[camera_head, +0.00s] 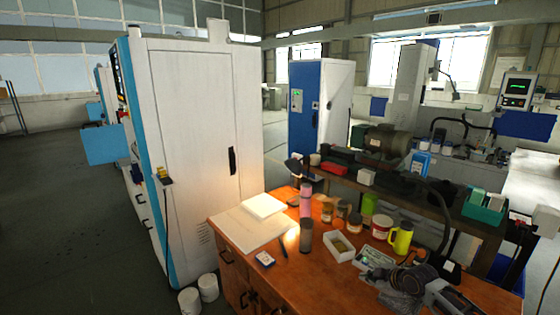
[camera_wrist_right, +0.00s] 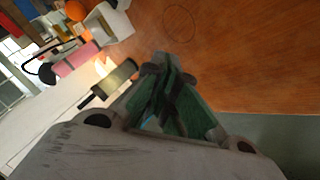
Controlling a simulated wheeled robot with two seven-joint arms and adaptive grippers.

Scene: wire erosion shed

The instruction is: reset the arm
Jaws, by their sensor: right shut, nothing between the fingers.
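My right gripper (camera_head: 397,287) is low at the right in the head view, over the front right part of the orange-brown wooden bench (camera_head: 345,285). In the right wrist view its fingers (camera_wrist_right: 165,68) meet at the tips, with nothing between them. Bare bench top (camera_wrist_right: 240,55) lies beyond the fingertips. My left gripper is not in the head view.
On the bench stand a dark cylinder (camera_head: 306,236), a pink bottle (camera_head: 306,200), a white open box (camera_head: 339,247), a yellow mug (camera_head: 400,238) and a white board (camera_head: 252,228). A tall white cabinet (camera_head: 195,130) stands to the left. Floor (camera_head: 60,210) at far left is clear.

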